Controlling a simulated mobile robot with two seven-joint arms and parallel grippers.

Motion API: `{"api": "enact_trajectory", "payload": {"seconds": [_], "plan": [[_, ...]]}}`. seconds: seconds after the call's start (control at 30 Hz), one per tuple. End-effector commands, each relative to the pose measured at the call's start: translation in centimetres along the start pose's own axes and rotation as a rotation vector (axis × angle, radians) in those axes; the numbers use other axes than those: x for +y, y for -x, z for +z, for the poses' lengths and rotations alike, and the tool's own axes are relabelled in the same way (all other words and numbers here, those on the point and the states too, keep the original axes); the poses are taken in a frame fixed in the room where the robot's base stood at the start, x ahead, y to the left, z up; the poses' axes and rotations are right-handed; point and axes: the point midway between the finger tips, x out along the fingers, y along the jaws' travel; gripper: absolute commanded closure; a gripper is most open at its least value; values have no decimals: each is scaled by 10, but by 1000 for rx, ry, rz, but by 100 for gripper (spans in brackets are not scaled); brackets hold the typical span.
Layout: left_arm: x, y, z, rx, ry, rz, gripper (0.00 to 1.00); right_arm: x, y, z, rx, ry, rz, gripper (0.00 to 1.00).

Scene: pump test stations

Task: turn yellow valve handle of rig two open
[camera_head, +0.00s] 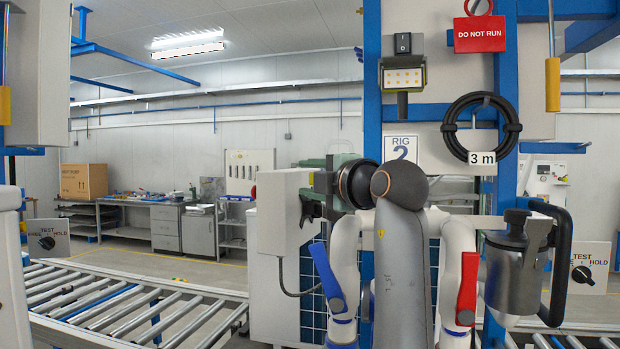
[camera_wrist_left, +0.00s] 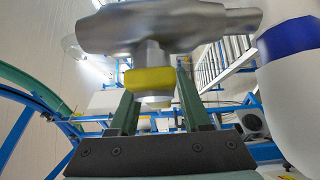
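A yellow handle (camera_wrist_left: 150,81) shows in the left wrist view as a short band under a grey metal valve body (camera_wrist_left: 165,28). The two dark green fingers of my left gripper (camera_wrist_left: 154,88) stand well apart. The left finger's tip is partly hidden by the yellow band; the right finger rises along its right side. I cannot tell whether either finger touches it. In the head view my left gripper (camera_head: 311,188) is beside the grey box on rig two, and only a tiny yellow spot shows there. My right gripper does not show.
The "RIG 2" sign (camera_head: 401,148) is on the blue frame. A red "DO NOT RUN" tag (camera_head: 480,34) and a coiled black hose (camera_head: 481,128) hang above. A roller conveyor (camera_head: 130,305) runs along the left.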

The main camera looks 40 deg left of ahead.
Motion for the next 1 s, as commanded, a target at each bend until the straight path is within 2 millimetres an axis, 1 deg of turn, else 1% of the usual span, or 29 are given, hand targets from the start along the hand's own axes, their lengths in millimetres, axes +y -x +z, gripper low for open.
{"api": "enact_trajectory", "payload": {"seconds": [0.03, 0.4, 0.77, 1.0], "plan": [[0, 0, 0, 0, 0, 0, 59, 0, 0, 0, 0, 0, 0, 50], [0, 0, 0, 0, 0, 0, 100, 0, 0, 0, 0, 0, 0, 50], [0, 0, 0, 0, -4, 3, 100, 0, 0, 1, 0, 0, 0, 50], [4, 1, 0, 1, -57, 58, 100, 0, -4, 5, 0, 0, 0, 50]]}}
